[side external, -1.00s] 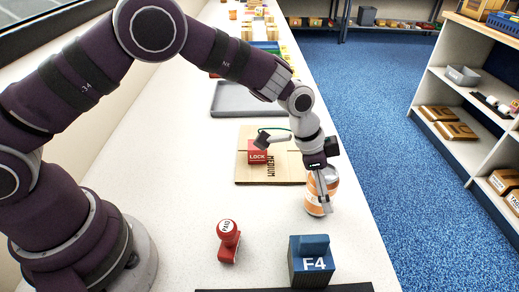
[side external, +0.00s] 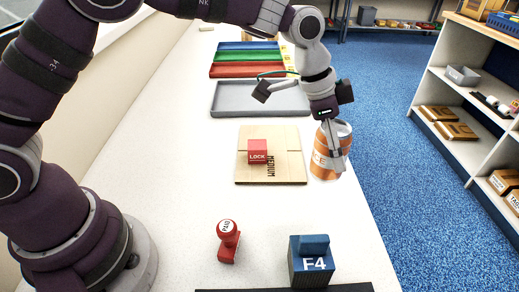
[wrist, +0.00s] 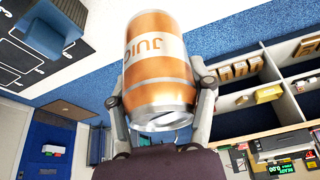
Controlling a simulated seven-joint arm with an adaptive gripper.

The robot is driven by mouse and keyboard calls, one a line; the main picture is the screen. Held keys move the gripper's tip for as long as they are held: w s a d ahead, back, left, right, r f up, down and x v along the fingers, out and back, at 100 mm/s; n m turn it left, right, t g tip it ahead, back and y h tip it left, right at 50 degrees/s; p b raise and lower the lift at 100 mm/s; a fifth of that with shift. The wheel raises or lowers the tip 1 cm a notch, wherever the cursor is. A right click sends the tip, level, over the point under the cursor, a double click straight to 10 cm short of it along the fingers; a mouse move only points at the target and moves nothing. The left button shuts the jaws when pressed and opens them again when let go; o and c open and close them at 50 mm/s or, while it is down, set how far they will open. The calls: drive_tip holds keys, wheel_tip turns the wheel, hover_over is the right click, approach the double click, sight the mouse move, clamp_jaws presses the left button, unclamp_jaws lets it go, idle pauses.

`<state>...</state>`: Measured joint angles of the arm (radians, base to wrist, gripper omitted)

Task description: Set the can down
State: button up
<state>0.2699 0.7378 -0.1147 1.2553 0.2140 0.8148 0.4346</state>
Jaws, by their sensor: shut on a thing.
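An orange and silver juice can (side external: 321,164) is held in my gripper (side external: 336,158) near the right edge of the white table in the side external view. It looks raised and slightly tilted; the gap beneath it is hard to judge. In the wrist view, the can (wrist: 158,50) fills the upper middle, with its lettering inverted. The two fingers of my gripper (wrist: 160,88) press on opposite sides of it.
A flat carton (side external: 284,170) with a red LOCK block (side external: 257,151) lies left of the can. A grey tray (side external: 216,112) is behind. A red stamp (side external: 228,241) and blue F4 block (side external: 311,262) stand in front. The table (side external: 180,175) has clear room at left.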

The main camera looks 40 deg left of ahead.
drive_tip(key=s+a+f+n+t+y, duration=0.1)
drive_tip(key=s+a+n+t+y, duration=0.2)
drive_tip(key=a+n, duration=1.1)
drive_tip(key=s+a+f+g+y, duration=0.1)
drive_tip(key=s+a+f+y, duration=0.15)
drive_tip(key=s+a, duration=1.15)
drive_tip(key=shift+n, duration=0.3)
drive_tip(key=w+a, duration=0.3)
drive_tip(key=w, duration=0.1)
drive_tip(key=w+a+f, duration=0.1)
drive_tip(key=w+a, duration=0.2)
drive_tip(key=w, duration=0.2)
drive_tip(key=w+a, duration=0.3)
drive_tip(key=w, duration=0.1)
drive_tip(key=shift+w+f, duration=0.4)
drive_tip(key=shift+w+a, duration=0.25)
drive_tip(key=shift+f, duration=1.75)
